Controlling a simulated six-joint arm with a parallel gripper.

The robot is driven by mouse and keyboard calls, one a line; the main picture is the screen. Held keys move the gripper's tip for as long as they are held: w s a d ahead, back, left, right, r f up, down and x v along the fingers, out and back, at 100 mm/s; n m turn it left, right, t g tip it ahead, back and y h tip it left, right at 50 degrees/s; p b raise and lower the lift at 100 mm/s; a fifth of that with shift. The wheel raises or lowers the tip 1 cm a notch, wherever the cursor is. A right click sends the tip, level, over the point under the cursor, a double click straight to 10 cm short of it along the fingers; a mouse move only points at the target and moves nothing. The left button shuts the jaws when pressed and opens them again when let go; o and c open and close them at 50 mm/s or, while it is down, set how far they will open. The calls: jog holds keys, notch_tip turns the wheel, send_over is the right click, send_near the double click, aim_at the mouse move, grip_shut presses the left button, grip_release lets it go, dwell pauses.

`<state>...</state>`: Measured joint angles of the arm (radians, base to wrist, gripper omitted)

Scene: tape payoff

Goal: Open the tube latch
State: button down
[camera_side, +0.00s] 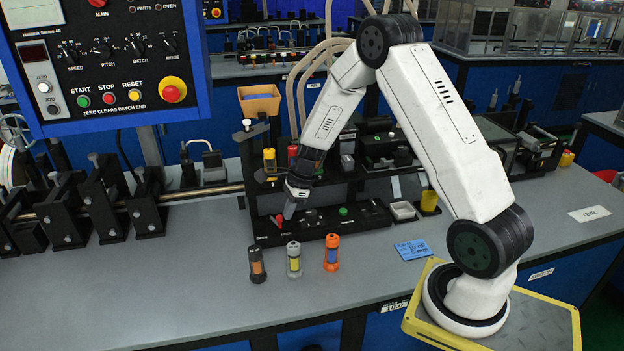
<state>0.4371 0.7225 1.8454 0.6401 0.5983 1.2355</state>
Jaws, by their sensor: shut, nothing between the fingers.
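No part is clearly readable as the tube latch. A long black panel (350,221) lies on the bench. It carries a small red piece (279,222) at its left end and a green button (343,211) further right. My gripper (289,214) is shut and empty, pointing down just above the panel's left end, close beside the red piece. I cannot tell whether it touches it. Behind, a black stand holds a yellow-topped tube (269,160) and a red-topped tube (292,154), the latter partly hidden by my wrist.
A dark tube (257,266), a silver tube (293,262) and an orange tube (332,254) stand in front of the panel. A blue card (413,250) lies to their right. A control box (105,60) hangs upper left. The front left bench (150,290) is clear.

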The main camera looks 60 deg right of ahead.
jog(key=a+m, duration=0.1)
jog(key=a+m+h, duration=0.1)
jog(key=m, duration=0.1)
jog(key=shift+w+m+t, duration=0.15)
jog(key=shift+m+t, duration=0.15)
jog(key=shift+t, duration=0.1)
jog(key=a+m, duration=0.1)
jog(key=m, duration=0.1)
jog(key=w+a+m+h, duration=0.1)
jog(key=m, duration=0.1)
jog(key=shift+w+a+t, duration=0.1)
jog(key=shift+t, duration=0.2)
jog(key=shift+w+a+m, duration=0.1)
jog(key=shift+m, duration=0.2)
jog(key=shift+w+a, duration=0.45)
jog(key=shift+w, duration=0.05)
jog(key=shift+s, duration=0.15)
jog(key=shift+s+r, duration=0.2)
jog(key=shift+s, duration=1.7)
jog(key=a+v, duration=0.1)
jog(key=v, duration=0.8)
jog(key=shift+s+r, duration=0.2)
jog(key=shift+r, duration=0.2)
